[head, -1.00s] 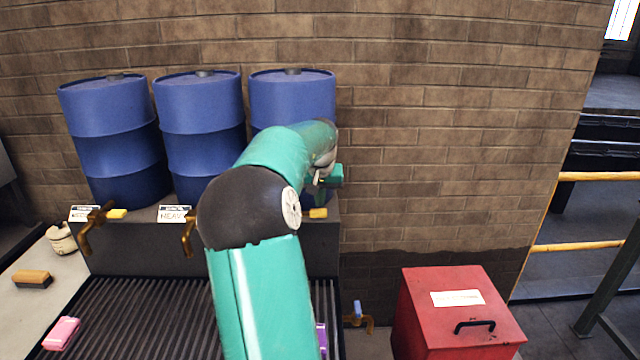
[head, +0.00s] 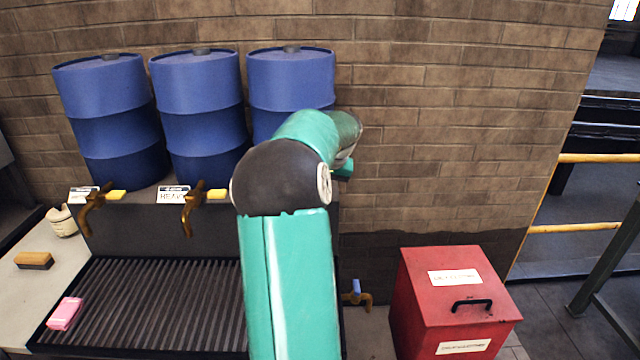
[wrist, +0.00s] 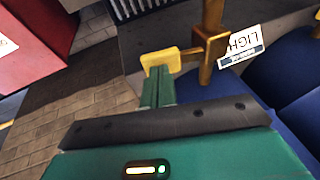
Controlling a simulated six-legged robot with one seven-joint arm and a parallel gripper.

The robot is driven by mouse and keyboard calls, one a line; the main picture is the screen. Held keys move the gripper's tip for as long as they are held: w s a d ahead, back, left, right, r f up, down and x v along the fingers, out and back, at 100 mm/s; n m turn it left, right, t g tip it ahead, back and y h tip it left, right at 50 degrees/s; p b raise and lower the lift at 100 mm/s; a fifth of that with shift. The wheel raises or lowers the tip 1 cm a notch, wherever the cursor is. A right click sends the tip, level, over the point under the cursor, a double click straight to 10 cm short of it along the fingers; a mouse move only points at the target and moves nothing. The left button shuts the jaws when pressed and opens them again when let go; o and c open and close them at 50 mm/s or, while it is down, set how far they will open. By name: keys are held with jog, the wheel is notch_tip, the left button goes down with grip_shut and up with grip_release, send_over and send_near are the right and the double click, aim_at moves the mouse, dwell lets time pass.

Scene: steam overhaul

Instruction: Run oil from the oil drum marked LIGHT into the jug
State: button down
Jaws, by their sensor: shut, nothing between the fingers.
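Three blue drums stand in a row; the rightmost drum (head: 290,85) is partly behind my arm. In the wrist view, the drum label reading LIGHT (wrist: 242,45) sits beside a brass tap (wrist: 208,45) with a yellow handle (wrist: 160,61). My gripper (wrist: 158,72) is shut and empty, its fingertips right at the yellow handle; I cannot tell whether they touch it. In the head view my arm hides the fingertips and this tap. I cannot make out the jug in either current view.
The left and middle drums have their own brass taps (head: 92,207) (head: 192,207), the middle labelled HEAVY (head: 173,194). Below is a slatted drip tray (head: 150,300) with a pink block (head: 65,313). A red box (head: 450,300) and a low blue-handled tap (head: 356,293) are at right.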

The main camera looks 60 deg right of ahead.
jog(key=shift+s+f+t+y, duration=0.1)
jog(key=shift+f+t+y, duration=0.2)
jog(key=shift+f+t, duration=0.25)
jog(key=shift+r, duration=0.1)
dwell(4.4)
jog(key=shift+r, duration=0.7)
jog(key=shift+s+r, duration=0.1)
jog(key=shift+r, duration=0.15)
jog(key=v, duration=1.3)
jog(key=shift+r, duration=0.15)
